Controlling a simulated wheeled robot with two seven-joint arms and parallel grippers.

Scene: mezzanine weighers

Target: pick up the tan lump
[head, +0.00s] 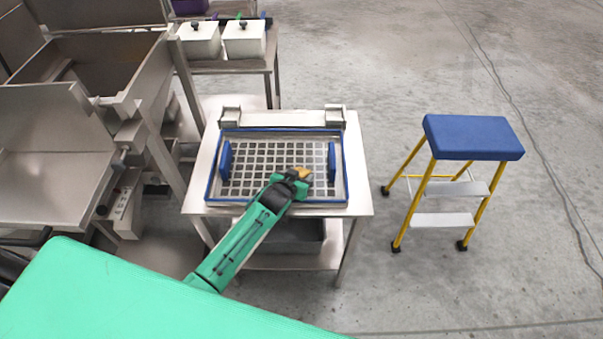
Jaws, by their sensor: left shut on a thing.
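The tan lump (303,172) shows at the tip of my left gripper (298,177), over the right part of a blue-rimmed tray (212,180) with a grid bottom. My left gripper is shut on the lump. The gripper hides part of the lump, and I cannot tell whether the lump touches the grid. The tray sits on a metal table (358,190) and has a blue handle at each side. My right gripper is not in view.
A step stool (472,137) with a blue top and yellow legs stands right of the table. Metal sinks (50,130) stand at the left. Two white lidded containers (244,42) sit on a bench behind. Open concrete floor lies at the right.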

